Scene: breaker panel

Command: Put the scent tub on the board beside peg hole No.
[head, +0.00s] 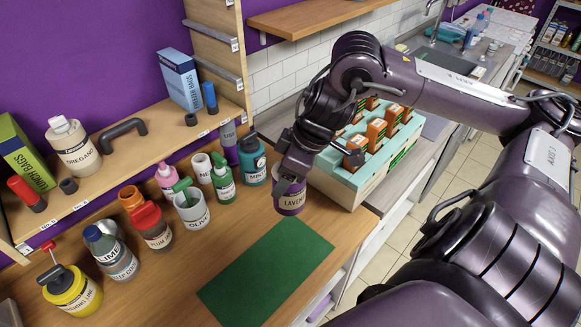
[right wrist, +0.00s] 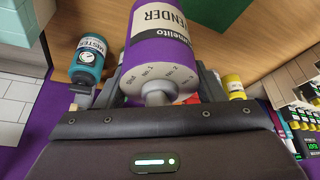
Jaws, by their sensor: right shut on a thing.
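The purple lavender tub (head: 289,200), with a white label, hangs upright under my right gripper (head: 290,170) in the head view, near the green mat's far right corner. In the right wrist view the tub (right wrist: 165,45) fills the space between the fingers of my right gripper (right wrist: 158,88), which is shut on it. Small print with numbers shows on the tub's near end. The wooden shelf board (head: 150,140) at the left carries small number tags on its front edge, too small to read surely. I cannot make out a peg hole. My left gripper is out of view.
Several labelled bottles and jars, including the olive jar (head: 192,212) and teal mister (head: 252,160), crowd the counter below the shelf. The green mat (head: 266,272) is bare. A mint-coloured crate (head: 345,185) with orange items stands right. A grey handle (head: 122,134) and oregano bottle (head: 75,147) occupy the shelf.

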